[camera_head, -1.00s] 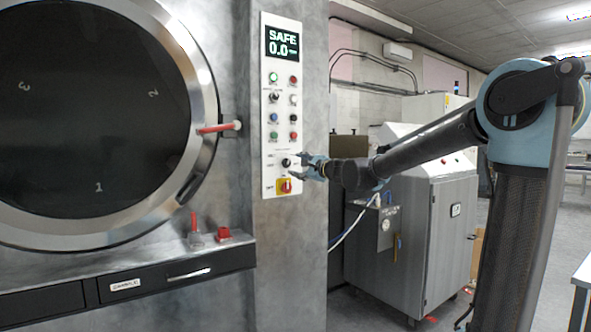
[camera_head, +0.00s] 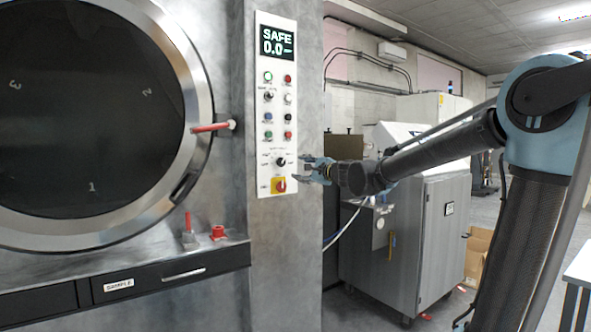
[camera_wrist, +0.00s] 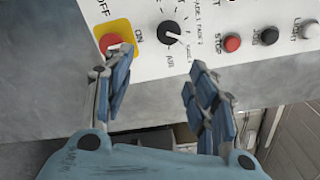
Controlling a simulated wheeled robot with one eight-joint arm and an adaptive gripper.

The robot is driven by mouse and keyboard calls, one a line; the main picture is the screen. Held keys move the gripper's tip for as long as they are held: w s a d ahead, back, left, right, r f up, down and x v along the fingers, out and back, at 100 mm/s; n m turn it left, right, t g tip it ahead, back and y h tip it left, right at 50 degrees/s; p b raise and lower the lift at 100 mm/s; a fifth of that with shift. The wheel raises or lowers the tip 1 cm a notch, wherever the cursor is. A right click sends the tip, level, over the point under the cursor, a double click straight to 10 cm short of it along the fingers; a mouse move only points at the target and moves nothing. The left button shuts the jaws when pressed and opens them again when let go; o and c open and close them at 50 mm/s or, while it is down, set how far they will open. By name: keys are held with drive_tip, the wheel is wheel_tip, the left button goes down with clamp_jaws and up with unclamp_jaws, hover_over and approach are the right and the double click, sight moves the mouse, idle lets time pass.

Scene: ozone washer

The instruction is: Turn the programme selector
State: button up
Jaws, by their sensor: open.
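The programme selector (camera_head: 281,161) is a small black knob low on the white control panel (camera_head: 277,112). In the wrist view the selector (camera_wrist: 169,32) shows a white pointer line and printed labels around it. My gripper (camera_head: 302,171) is just right of the panel's lower part, its fingers toward the panel. In the wrist view my gripper (camera_wrist: 158,80) is open and empty, with the selector ahead of and between its two fingertips, apart from both. The left finger lies close to the red knob on a yellow plate (camera_wrist: 112,43); whether it touches cannot be told.
Above the selector are several coloured buttons and a display (camera_head: 277,44) reading SAFE 0.0. A red-handled latch (camera_head: 212,127) sticks out by the round door (camera_head: 85,110). A metal cabinet (camera_head: 430,235) stands behind my arm. Red fittings sit on the ledge left of the panel.

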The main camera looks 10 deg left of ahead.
wheel_tip(320, 180, down, 4)
drive_tip(key=w+d+n+t+h, duration=0.2)
drive_tip(key=w+d, duration=0.1)
drive_tip(key=n+y, duration=0.6)
drive_tip(key=n, duration=1.5)
approach(282, 162)
drive_tip(key=x, duration=0.8)
drive_tip(key=shift+w, duration=0.15)
drive_tip(key=shift+c, duration=0.4)
drive_tip(key=shift+n, duration=0.3)
drive_tip(key=c, duration=0.9)
